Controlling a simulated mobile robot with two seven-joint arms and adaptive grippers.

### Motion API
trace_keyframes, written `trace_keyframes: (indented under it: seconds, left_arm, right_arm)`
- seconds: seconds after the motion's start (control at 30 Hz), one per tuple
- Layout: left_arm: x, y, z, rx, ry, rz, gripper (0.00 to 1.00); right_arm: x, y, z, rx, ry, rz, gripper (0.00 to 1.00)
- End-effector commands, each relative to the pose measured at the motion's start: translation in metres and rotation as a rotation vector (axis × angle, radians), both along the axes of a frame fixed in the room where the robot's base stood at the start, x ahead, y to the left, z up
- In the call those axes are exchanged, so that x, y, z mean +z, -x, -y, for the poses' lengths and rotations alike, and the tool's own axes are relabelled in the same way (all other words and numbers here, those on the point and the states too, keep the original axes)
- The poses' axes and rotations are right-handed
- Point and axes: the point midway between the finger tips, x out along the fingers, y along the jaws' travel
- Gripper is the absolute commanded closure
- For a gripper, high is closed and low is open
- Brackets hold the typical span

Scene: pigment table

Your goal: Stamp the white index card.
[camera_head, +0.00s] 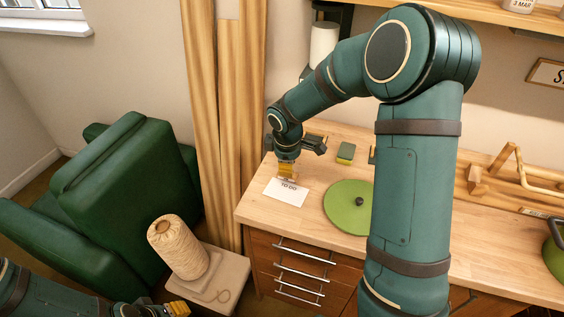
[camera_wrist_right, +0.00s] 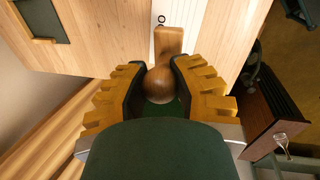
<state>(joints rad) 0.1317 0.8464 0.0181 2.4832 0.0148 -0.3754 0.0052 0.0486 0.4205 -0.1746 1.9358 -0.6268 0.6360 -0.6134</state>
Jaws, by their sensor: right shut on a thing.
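The white index card (camera_head: 285,193), printed "TO DO", lies flat on the counter near its left front edge. Part of it also shows in the right wrist view (camera_wrist_right: 172,9). My right gripper (camera_head: 287,172) is over the card's back edge. In the right wrist view its yellow fingers (camera_wrist_right: 162,88) are shut around the round wooden knob of a stamp (camera_wrist_right: 160,84). The stamp's wooden block extends over the card; its underside is hidden, and I cannot tell whether it touches. My left gripper (camera_head: 178,309) is low at the bottom edge, mostly cut off.
A green round lid (camera_head: 340,212) with a dark knob lies right of the card. A green and yellow sponge (camera_head: 345,152) is behind it. A wooden rack (camera_head: 500,185) stands farther right. A twine spool (camera_head: 180,250) and green armchair (camera_head: 125,195) are at left.

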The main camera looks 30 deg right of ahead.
Motion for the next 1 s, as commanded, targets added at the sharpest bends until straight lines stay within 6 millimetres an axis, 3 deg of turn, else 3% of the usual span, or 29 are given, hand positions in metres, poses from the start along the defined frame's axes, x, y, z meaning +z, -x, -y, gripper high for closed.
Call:
trace_keyframes:
  seconds: [0.27, 0.8, 1.0]
  left_arm:
    - [-0.003, 0.000, 0.000, 0.000, 0.000, -0.001, 0.55]
    - [-0.041, 0.009, 0.002, -0.017, 0.002, -0.021, 0.55]
    - [-0.046, 0.012, 0.003, -0.021, 0.004, -0.026, 0.55]
  right_arm:
    - [-0.004, 0.002, 0.002, -0.008, 0.000, -0.001, 0.98]
    - [-0.052, 0.003, 0.001, -0.008, -0.001, -0.002, 0.99]
    - [-0.060, 0.002, 0.002, -0.008, -0.001, 0.000, 0.99]
